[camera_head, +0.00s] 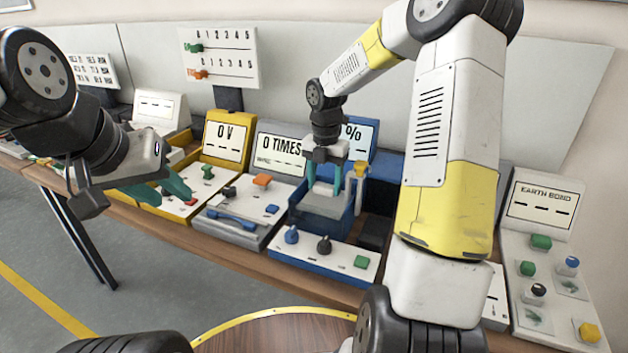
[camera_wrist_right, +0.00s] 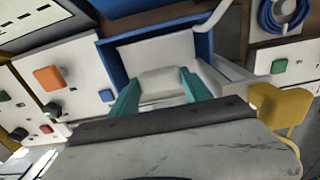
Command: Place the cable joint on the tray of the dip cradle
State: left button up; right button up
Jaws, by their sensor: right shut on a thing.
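The dip cradle is the blue unit with a % display; its blue-walled tank (camera_head: 300,208) has a light grey tray (camera_head: 325,203) in it. My right gripper (camera_head: 324,190) points down over the tray. In the right wrist view its teal fingers (camera_wrist_right: 162,92) sit on either side of a pale grey piece (camera_wrist_right: 165,80), which looks like the cable joint. It blends with the pale tray behind it, so I cannot tell if it touches the tray. My left gripper (camera_head: 165,192) is at the left, apart from the cradle, its teal fingers spread and empty.
A yellow bracket (camera_head: 360,172) stands at the tank's right side, close to my right gripper. The blue unit's front panel has knobs (camera_head: 291,234) and a green button (camera_head: 361,262). A "0 TIMES" unit (camera_head: 280,150) stands to the left. An earth bond panel (camera_head: 541,205) is at the right.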

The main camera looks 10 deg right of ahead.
jog(key=shift+f, duration=1.1)
jog(key=shift+f, duration=0.15)
jog(key=o, duration=1.4)
